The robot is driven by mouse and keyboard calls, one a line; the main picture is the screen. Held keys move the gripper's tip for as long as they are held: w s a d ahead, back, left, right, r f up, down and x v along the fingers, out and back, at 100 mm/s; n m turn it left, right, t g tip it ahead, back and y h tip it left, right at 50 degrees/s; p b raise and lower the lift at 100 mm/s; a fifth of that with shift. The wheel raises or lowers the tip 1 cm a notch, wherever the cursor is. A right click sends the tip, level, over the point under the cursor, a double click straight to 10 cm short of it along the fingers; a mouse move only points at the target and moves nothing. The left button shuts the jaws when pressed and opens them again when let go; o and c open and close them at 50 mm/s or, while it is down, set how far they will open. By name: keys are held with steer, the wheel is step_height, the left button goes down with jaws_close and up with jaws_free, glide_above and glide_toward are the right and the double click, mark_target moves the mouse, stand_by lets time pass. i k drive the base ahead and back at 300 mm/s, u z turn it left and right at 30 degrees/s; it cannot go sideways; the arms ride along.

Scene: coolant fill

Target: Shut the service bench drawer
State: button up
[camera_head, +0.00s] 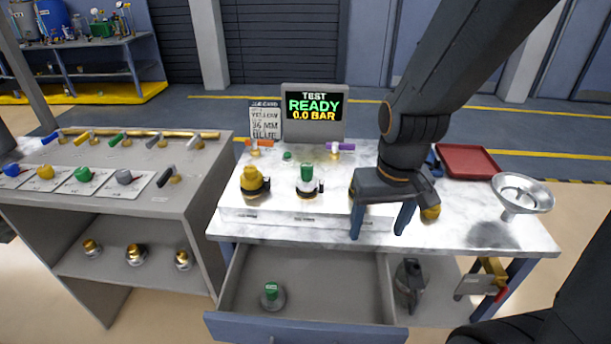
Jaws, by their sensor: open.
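The service bench (450,238) has a white marble-like top. Its drawer (305,333) is pulled out below the front edge, with a blue-grey front panel. A green-topped fitting with a grey base (271,295) stands inside the drawer, left of its middle. My gripper (383,232) points down over the front of the bench top, above and behind the drawer's right end. Its two blue-grey fingers are apart, and I see nothing between them. It appears clear of the drawer.
A raised white block on the bench carries a yellow fitting (252,182) and a green-topped fitting (307,181). Behind stands a test screen (314,108). A red tray (467,161) and a metal funnel (522,194) are at right. A grey shelf unit (150,215) stands left.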

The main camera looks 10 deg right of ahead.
mark_target(332, 296)
steer(key=u, duration=1.55)
steer(key=k, duration=0.7)
steer(key=z, duration=1.25)
